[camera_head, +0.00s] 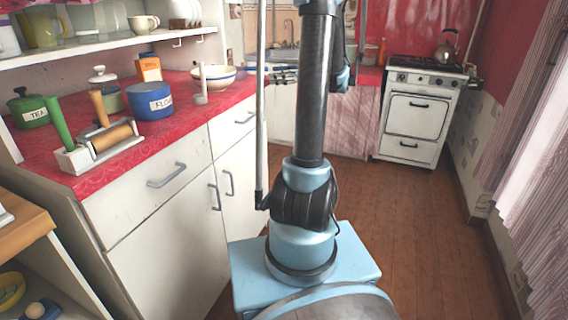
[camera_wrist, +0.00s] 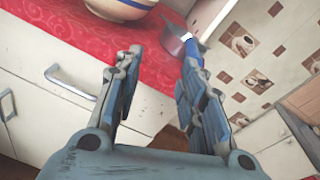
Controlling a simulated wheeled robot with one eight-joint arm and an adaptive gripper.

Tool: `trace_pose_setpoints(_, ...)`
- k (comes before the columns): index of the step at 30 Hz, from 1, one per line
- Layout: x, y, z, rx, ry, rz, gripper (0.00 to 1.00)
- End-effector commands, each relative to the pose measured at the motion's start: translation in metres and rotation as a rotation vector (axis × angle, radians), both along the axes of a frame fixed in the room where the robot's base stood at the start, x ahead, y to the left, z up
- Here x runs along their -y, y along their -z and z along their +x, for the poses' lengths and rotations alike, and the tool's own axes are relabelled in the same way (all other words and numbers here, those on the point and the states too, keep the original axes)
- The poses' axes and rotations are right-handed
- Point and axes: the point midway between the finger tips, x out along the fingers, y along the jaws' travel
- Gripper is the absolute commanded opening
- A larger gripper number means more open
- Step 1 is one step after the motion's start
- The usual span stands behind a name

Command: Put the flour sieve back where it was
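A metal, cup-like vessel (camera_wrist: 172,39) with a blue handle, which looks like the flour sieve, is at the far end of the red counter in the wrist view. Its handle (camera_wrist: 193,48) points toward my right fingertip; I cannot tell whether they touch. My gripper (camera_wrist: 160,54) has its two fingers spread, with red counter and white cabinet front showing between them. In the head view my gripper (camera_head: 284,75) is partly hidden behind my arm, by the counter's far end. I cannot make out the sieve clearly there.
A striped bowl (camera_wrist: 122,6) stands on the counter close to my left finger. A stove (camera_head: 415,115) is at the back; the floor (camera_head: 420,210) is clear.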

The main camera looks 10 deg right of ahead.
Motion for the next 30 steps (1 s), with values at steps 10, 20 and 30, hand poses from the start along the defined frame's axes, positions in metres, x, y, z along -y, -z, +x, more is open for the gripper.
trace_pose_setpoints(10, -0.09, 0.035, -0.082, 0.093, -0.17, -0.434, 0.37)
trace_pose_setpoints(20, -0.132, 0.083, -0.175, 0.225, -0.408, -0.833, 0.37)
trace_pose_setpoints(30, -0.134, 0.138, -0.273, 0.392, -0.726, -1.211, 0.37)
